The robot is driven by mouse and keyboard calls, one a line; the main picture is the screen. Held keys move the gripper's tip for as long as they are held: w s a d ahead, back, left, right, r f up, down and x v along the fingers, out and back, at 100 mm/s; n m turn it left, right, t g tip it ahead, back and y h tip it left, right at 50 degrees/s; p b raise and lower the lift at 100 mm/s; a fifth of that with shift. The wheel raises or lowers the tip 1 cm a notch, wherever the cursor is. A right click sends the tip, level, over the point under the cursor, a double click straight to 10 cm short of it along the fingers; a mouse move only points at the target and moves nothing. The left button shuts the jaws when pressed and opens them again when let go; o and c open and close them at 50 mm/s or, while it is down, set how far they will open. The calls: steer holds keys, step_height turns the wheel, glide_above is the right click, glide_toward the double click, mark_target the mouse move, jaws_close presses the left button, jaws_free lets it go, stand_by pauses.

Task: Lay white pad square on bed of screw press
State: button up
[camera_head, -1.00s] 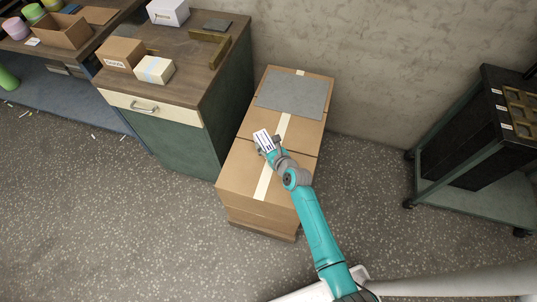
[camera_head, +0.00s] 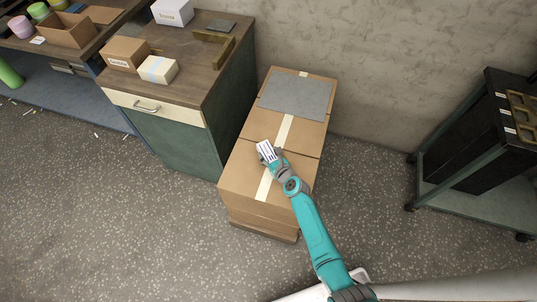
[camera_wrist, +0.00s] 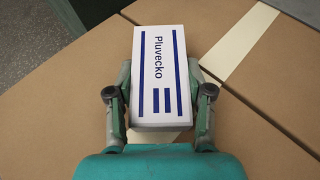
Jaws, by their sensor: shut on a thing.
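My gripper (camera_wrist: 160,110) is shut on a white block (camera_wrist: 160,75) with blue stripes and the printed word "Pluvecko". The fingers grip it from both sides near its lower part in the wrist view. In the head view the block (camera_head: 266,151) shows at the tip of my gripper (camera_head: 271,158), over the brown cartons (camera_head: 245,183). I cannot tell its height above them. No other white pad is plain to see, and no screw press can be made out.
A grey sheet (camera_head: 296,95) lies on the rear carton. A wooden-topped cabinet (camera_head: 190,62) with small boxes stands to the left. A dark wheeled cart (camera_head: 470,135) stands at right. Speckled floor is clear on both sides of the cartons.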

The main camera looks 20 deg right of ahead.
steer(key=o, duration=1.3)
steer(key=shift+f, duration=0.15)
steer(key=shift+o, duration=0.2)
steer(key=v, duration=1.2)
